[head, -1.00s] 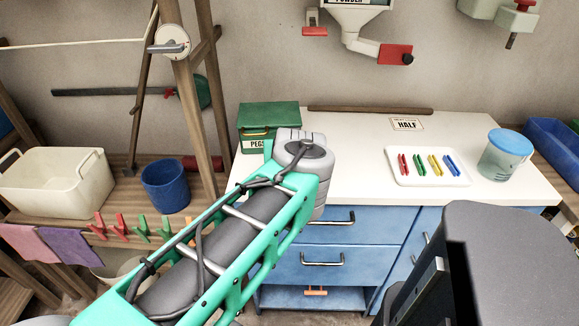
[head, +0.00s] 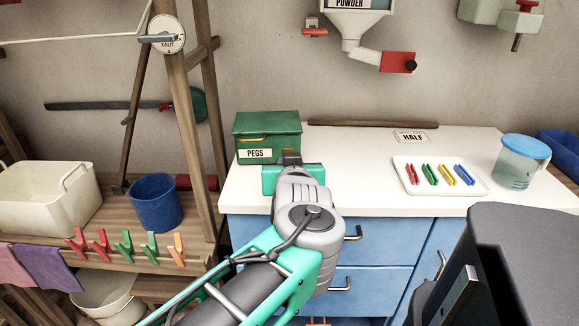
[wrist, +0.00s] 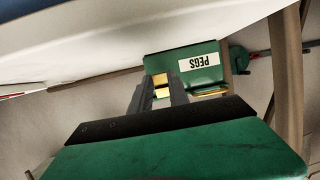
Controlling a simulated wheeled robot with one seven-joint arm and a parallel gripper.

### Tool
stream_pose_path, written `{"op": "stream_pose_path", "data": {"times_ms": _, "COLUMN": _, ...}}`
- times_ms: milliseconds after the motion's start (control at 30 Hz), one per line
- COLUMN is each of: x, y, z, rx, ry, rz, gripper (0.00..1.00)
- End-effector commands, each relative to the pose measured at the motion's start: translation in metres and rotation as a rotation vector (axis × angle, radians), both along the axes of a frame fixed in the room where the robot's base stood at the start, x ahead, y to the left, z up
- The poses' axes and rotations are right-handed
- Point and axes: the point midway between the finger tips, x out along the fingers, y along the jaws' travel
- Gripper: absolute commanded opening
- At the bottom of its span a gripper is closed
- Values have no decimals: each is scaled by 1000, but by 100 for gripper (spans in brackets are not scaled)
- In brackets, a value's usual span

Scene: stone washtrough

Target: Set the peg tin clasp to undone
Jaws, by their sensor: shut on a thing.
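The peg tin (head: 267,135) is a green box with a white PEGS label. It stands at the left end of the white counter, and its lid looks down. My gripper (head: 290,160) is at the right part of the tin's front. In the wrist view the tin (wrist: 207,75) appears upside down. There my gripper (wrist: 160,88) is shut on a small brass piece, the clasp (wrist: 161,93), between its fingers. The fingers hide part of the clasp, so I cannot tell its position. Another brass fitting (wrist: 210,94) shows beside it on the tin.
A white tray (head: 400,187) with coloured pegs and a blue-lidded jar (head: 521,163) stand to the right on the counter. A dark rod (head: 372,125) lies along the back. A wooden post (head: 198,130) rises just left of the tin. The counter's middle is clear.

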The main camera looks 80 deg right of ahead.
Motion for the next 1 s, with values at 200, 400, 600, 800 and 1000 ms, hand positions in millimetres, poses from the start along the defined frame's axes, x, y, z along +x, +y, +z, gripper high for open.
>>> {"op": "stream_pose_path", "data": {"times_ms": 200, "x": 0, "y": 0, "z": 1, "rx": -2, "ry": 0, "rz": 0, "gripper": 34}}
{"op": "stream_pose_path", "data": {"times_ms": 400, "x": 0, "y": 0, "z": 0, "rx": -1, "ry": 0, "rz": 0, "gripper": 44}}
{"op": "stream_pose_path", "data": {"times_ms": 600, "x": -1, "y": 1, "z": 1, "rx": -1, "ry": 0, "rz": -2, "gripper": 44}}
{"op": "stream_pose_path", "data": {"times_ms": 800, "x": -11, "y": 23, "z": 11, "rx": -3, "ry": 1, "rz": -9, "gripper": 44}}
{"op": "stream_pose_path", "data": {"times_ms": 1000, "x": -21, "y": 51, "z": 21, "rx": -1, "ry": 1, "rz": -9, "gripper": 44}}
